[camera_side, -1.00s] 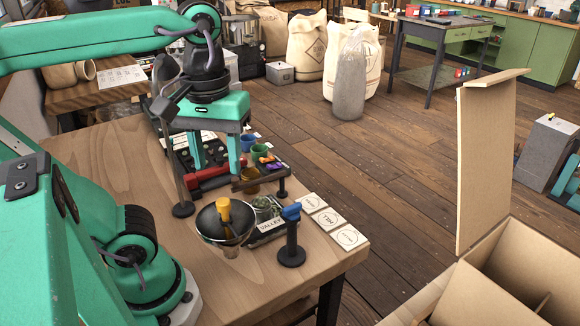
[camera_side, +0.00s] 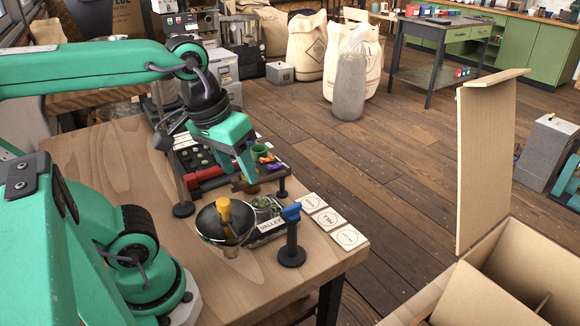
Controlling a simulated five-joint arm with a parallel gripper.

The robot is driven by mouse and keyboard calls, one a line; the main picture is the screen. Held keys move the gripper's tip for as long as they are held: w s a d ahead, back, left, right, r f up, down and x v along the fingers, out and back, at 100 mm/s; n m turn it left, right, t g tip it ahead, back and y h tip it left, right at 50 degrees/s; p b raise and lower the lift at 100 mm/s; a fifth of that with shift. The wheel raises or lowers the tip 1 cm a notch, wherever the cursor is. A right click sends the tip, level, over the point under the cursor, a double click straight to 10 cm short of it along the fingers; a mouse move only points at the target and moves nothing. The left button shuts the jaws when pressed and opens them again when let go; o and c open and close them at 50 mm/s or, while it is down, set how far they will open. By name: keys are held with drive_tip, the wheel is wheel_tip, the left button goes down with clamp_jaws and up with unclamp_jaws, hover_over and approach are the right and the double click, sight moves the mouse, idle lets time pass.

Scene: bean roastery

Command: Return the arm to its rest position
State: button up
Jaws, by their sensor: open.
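My teal arm reaches in from the left edge, above the wooden worktable (camera_side: 120,160). My gripper (camera_side: 248,172) hangs from it, tilted, with its fingers pointing down above the tray of small items (camera_side: 208,158). Its jaws are seen nearly edge-on, and I see nothing held between them. Part of the tray and a brown cup (camera_side: 245,186) are hidden behind the fingers. A green cup (camera_side: 259,151) shows just right of the gripper.
A dark bowl with a yellow-handled tool (camera_side: 225,214) stands near the front. Beside it are a VALLEY-labelled tray (camera_side: 268,228), a blue-topped stand (camera_side: 291,240) and white label cards (camera_side: 328,218). A thin post (camera_side: 182,190) rises left of the gripper. An open cardboard box (camera_side: 490,285) is at right.

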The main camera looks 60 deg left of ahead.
drive_tip(key=w+f+m+t, duration=0.1)
drive_tip(key=m, duration=0.1)
drive_tip(key=w+a+f+m+t, duration=0.1)
drive_tip(key=shift+w+a+m, duration=0.1)
drive_tip(key=shift+a+m, duration=0.05)
drive_tip(key=shift+m, duration=0.25)
